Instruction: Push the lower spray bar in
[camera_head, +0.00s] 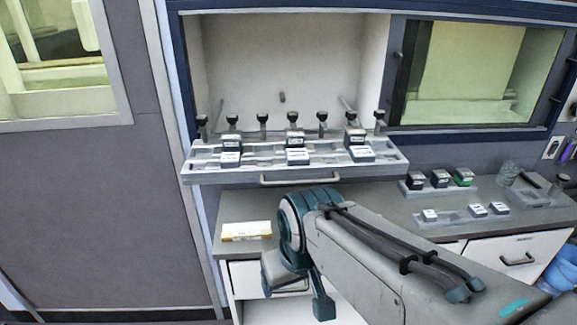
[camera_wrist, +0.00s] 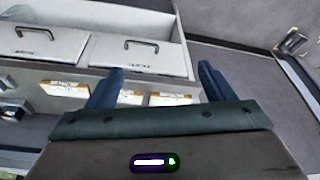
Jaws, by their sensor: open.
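A pale pulled-out tray (camera_head: 200,178) with a front handle (camera_head: 295,179) juts from the alcove in the head view. It carries black-topped, nozzle-like pieces and small blocks. I cannot tell which part is the lower spray bar. My gripper (camera_wrist: 158,78) is open and empty in the wrist view, its two blue fingers apart. Beyond the fingers are pale fronts with dark handles, one at left (camera_wrist: 38,40) and one in the middle (camera_wrist: 140,50). In the head view my arm hides part of the cabinet below the tray, and the fingertips are not clear.
A yellow-and-white box (camera_head: 246,231) lies on the counter at left. Small dark-topped blocks (camera_head: 439,179) stand on a tray at right, with more blocks (camera_head: 477,210) in front. A drawer (camera_head: 517,250) is below right. Yellow-white boxes (camera_wrist: 66,88) show near the fingers.

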